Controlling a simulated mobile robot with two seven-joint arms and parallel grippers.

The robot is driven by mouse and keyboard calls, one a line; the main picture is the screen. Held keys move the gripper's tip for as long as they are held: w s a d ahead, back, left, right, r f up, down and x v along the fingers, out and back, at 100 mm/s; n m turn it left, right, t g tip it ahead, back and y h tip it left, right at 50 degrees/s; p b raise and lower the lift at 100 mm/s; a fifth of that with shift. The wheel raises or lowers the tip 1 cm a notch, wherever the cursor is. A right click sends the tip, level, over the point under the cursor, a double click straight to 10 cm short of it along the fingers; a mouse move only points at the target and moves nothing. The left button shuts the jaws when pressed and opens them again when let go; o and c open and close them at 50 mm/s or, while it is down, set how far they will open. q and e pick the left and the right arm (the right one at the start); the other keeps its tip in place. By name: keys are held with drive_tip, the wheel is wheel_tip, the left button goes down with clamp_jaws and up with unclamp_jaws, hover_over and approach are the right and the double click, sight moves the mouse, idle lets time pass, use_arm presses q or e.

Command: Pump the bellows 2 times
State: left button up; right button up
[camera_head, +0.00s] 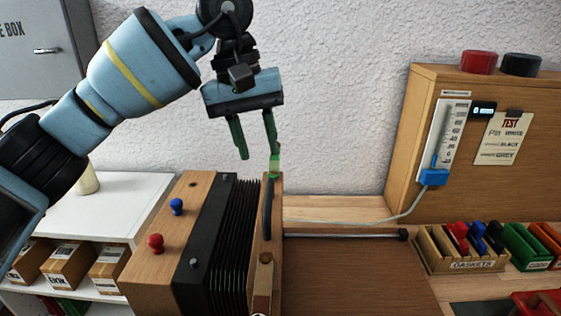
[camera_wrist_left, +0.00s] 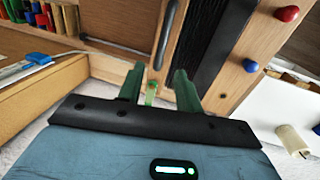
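The bellows lie on the bench in the head view. They have a wooden end block (camera_head: 160,225) with a red and a blue knob, black pleats (camera_head: 238,225), and a wooden end board (camera_head: 277,235) with a dark curved handle (camera_head: 267,208). The pleats look partly spread. My left gripper (camera_head: 257,157) is open and empty, its green fingers pointing down above the far end of the board. In the left wrist view, the handle (camera_wrist_left: 164,42) lies beyond the open fingers (camera_wrist_left: 159,70). A small green piece (camera_wrist_left: 150,93) shows between them. My right gripper is not in view.
A wooden cabinet (camera_head: 420,115) with a gauge (camera_head: 450,130) stands at the right, a tube running from it toward the bellows. A gasket tray (camera_head: 462,262) and coloured bins are at front right. A white shelf (camera_head: 110,215) with boxes is at left. A brown board (camera_head: 355,275) lies right of the bellows.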

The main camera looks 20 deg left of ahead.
sight(268, 188)
use_arm(q)
drive_tip(key=f, duration=0.3)
drive_tip(key=d+f, duration=0.1)
drive_tip(key=f, duration=0.3)
drive_tip(key=shift+d+f, duration=0.1)
drive_tip(key=shift+d, duration=0.1)
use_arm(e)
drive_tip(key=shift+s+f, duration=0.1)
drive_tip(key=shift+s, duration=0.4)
use_arm(q)
clamp_jaws()
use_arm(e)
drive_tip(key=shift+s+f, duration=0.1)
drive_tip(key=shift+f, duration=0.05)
